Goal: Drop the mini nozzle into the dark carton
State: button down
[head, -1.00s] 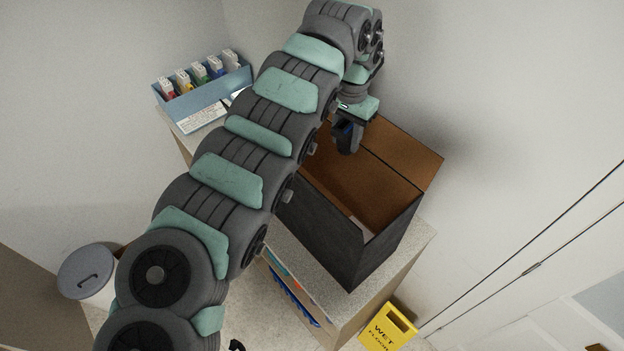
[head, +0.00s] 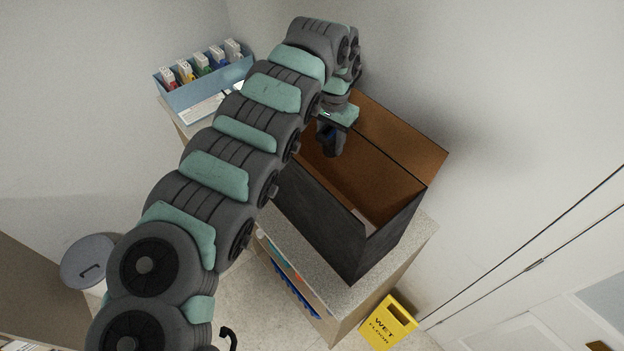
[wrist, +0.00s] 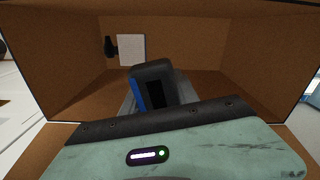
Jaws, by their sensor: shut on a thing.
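The dark carton (head: 322,212) stands open on the counter, black outside and brown inside. My gripper (head: 331,149) hangs at the carton's opening, toward its far left end, fingers pointing down. In the wrist view the carton's brown inner walls (wrist: 215,45) surround my dark fingers (wrist: 153,88), which show a blue side. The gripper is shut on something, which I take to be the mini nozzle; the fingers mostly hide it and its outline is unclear. A small black object (wrist: 110,47) shows beside a white square (wrist: 131,50) inside the carton; I cannot tell what it is.
A blue bin of colored bottles (head: 205,82) stands at the counter's far left corner. A yellow wet-floor sign (head: 388,322) stands on the floor at the front right. A grey-lidded trash can (head: 86,262) is at the left. Walls close in behind and right.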

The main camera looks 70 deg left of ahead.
jog(key=c, duration=0.8)
grip_release()
jog(key=shift+c, duration=0.2)
notch_tip(320, 180, up, 11)
jog(key=b, duration=0.3)
